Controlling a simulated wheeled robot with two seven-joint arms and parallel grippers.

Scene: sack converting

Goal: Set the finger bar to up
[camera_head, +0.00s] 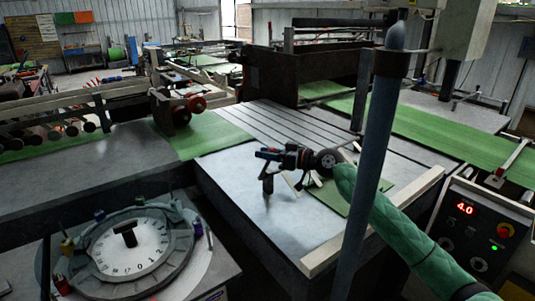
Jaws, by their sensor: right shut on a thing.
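My right arm comes in from the lower right in a green sleeve. Its dark gripper (267,156) is over the grey slotted table and points left. It is shut on a small grey upright piece (267,184), which stands below the fingertips near the table top. The contact is small and partly hidden by the fingers. I cannot tell for sure whether this piece belongs to the finger bar, and no label marks the bar or its position. My left gripper is not in view.
A blue-grey post (372,150) rises in front of my right arm. A round dial (130,247) with a black pointer is at the lower left. A control box (478,235) showing 4.0 is at the right. A green sheet (350,195) lies beneath the arm.

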